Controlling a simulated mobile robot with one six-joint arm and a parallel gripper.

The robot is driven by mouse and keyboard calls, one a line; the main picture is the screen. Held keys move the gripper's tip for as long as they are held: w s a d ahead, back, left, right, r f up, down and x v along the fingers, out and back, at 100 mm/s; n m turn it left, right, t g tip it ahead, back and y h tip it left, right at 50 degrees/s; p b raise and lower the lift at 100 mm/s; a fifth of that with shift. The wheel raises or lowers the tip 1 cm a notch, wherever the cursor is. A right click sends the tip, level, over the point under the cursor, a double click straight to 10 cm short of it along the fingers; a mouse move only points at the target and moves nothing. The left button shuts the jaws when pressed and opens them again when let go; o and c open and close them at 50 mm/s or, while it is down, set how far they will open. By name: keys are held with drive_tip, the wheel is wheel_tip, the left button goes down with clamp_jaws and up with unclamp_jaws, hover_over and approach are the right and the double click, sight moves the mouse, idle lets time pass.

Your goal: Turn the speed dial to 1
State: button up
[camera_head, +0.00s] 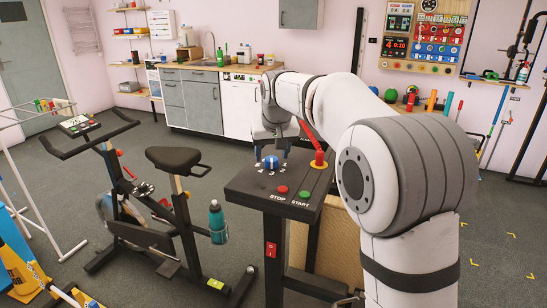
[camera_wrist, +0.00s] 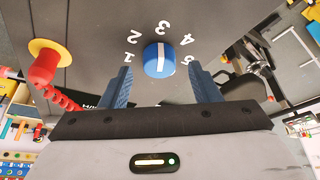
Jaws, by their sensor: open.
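The speed dial (camera_head: 270,162) is a round blue knob on a dark console panel (camera_head: 243,184). In the wrist view the dial (camera_wrist: 150,65) has a white line across it, roughly in line with the 3. White numbers 1 to 5 arc around it, with the 1 (camera_wrist: 128,57) on the left. My gripper (camera_wrist: 161,68) is open, with one blue finger on each side of the dial. Gaps show between the fingers and the dial in the wrist view. In the head view my gripper (camera_head: 271,150) is over the panel at the dial; its exact height is hard to tell.
A red STOP button (camera_head: 282,190) and a green START button (camera_head: 304,195) are on the panel's near edge. A red knob on a yellow base (camera_wrist: 46,65), with a coiled red cord, stands beside the dial. An exercise bike (camera_head: 175,160) is left of the console.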

drive_tip(key=shift+x, duration=0.85)
drive_tip(key=shift+c, duration=0.5)
